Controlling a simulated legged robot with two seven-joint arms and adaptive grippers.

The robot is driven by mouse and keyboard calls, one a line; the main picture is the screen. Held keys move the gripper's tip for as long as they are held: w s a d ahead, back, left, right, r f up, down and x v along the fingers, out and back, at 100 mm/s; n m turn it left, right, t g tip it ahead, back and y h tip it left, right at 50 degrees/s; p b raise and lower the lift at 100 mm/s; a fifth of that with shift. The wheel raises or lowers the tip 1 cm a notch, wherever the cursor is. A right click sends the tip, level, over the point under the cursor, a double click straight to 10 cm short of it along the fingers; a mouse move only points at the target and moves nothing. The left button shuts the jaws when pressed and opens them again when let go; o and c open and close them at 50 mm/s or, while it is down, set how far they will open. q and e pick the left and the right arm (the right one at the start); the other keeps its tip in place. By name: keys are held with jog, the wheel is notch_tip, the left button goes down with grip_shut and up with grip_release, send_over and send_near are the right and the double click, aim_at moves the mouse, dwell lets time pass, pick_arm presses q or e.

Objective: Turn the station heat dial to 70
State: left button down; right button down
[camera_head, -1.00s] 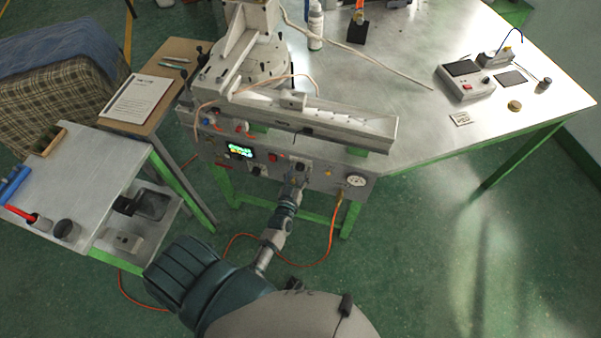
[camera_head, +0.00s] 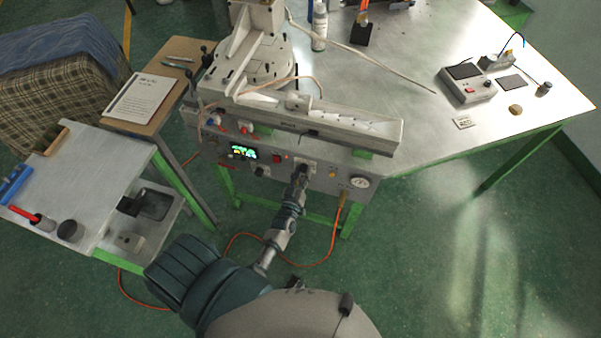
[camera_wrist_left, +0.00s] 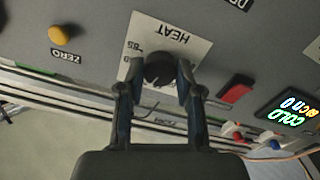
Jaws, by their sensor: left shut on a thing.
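In the head view my left gripper (camera_head: 301,172) reaches the front panel (camera_head: 325,178) of the machine and hides most of the dial. The dial's pointer is not clear. My right gripper is not in view.
A lit display (camera_wrist_left: 287,112) reading COLD and a red switch (camera_wrist_left: 237,90) sit beside the dial. A yellow ZERO button (camera_wrist_left: 62,33) is on its other side. A pressure gauge (camera_head: 360,182) is at the panel's right end. An orange hose (camera_head: 333,232) hangs below.

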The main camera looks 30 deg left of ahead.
pick_arm(q)
jog(key=shift+w+d+r, duration=0.1)
jog(key=shift+d, duration=0.05)
jog(key=c, duration=0.8)
grip_release()
jog(key=shift+o, duration=0.2)
jog(key=shift+a, duration=0.2)
jog(key=shift+s, duration=0.35)
jog(key=v, duration=1.1)
jog(key=shift+s+d, duration=0.15)
jog(key=shift+d, duration=0.1)
